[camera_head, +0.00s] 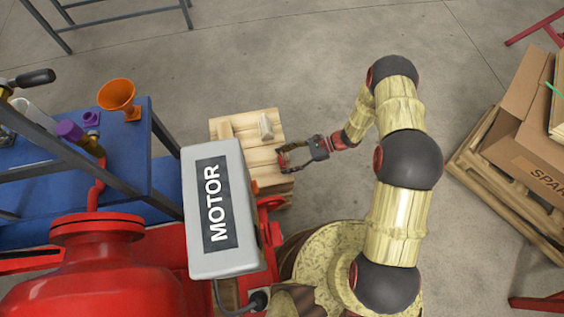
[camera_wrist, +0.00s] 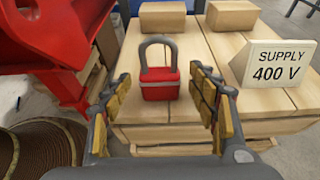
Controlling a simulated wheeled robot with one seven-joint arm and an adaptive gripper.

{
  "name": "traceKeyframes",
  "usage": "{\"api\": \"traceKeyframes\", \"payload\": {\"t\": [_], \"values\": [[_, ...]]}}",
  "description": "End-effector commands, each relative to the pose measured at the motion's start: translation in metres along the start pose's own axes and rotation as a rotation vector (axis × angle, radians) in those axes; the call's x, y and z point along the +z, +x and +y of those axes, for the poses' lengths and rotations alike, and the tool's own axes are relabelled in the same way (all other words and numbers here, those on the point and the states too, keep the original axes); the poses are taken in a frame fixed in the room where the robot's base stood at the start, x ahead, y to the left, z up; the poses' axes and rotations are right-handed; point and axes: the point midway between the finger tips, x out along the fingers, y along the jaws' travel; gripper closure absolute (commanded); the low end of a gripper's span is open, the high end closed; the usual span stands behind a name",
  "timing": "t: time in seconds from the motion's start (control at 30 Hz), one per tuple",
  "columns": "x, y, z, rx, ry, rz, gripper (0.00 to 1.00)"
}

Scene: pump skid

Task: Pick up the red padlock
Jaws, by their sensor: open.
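The red padlock (camera_wrist: 159,84) stands upright on a light wooden crate top (camera_wrist: 198,50), its grey shackle upward, in the wrist view. My gripper (camera_wrist: 160,92) is open, with its yellow-padded fingers to the left and right of the padlock. A gap shows between each finger and the padlock, and the jaws hold nothing. In the head view my gripper (camera_head: 282,159) reaches over the right side of the wooden crate (camera_head: 240,130); I cannot make out the padlock clearly there.
A "SUPPLY 400 V" sign (camera_wrist: 280,64) stands right of the padlock. Wooden blocks (camera_wrist: 162,16) lie behind it. The red pump structure (camera_wrist: 50,40) is close on the left. The grey MOTOR box (camera_head: 222,208) stands beside the crate. Open floor lies behind the crate.

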Motion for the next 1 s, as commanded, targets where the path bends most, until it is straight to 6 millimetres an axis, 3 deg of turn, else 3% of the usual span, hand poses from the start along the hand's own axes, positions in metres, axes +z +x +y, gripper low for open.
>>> {"api": "traceKeyframes", "payload": {"t": [0.17,1.0], "values": [[0.0005,-0.0004,-0.0002,-0.001,0.0,0.0,0.41],[0.0002,-0.0006,-0.0002,0.0,0.0,0.001,0.88]]}}
